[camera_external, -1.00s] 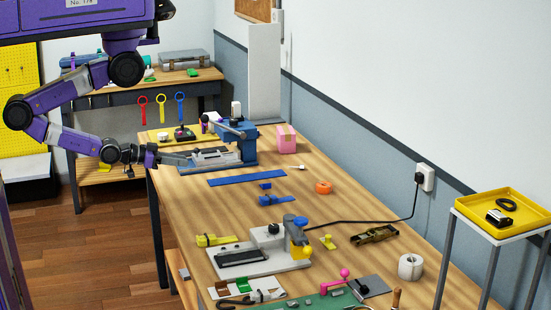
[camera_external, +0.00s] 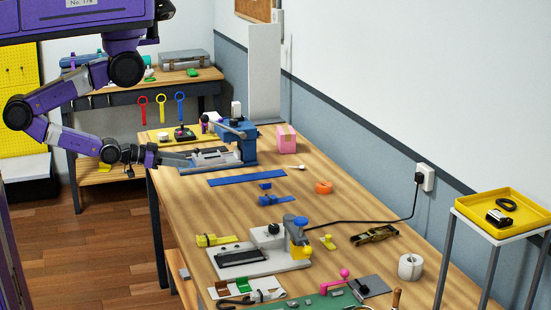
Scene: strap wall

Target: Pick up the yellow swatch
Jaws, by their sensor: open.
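I cannot tell for sure which yellow thing is the swatch. A folded yellow strap-like piece (camera_external: 214,240) lies on the bench left of the grey machine (camera_external: 262,248). A small yellow piece (camera_external: 327,241) stands to the right of that machine. A card with green, white and brown patches (camera_external: 247,289) lies at the front of the bench; no yellow patch is clear on it.
A black cable (camera_external: 370,221) runs to the wall socket. A yellow tray (camera_external: 508,210) stands at the right. The bench's left side is mostly clear.

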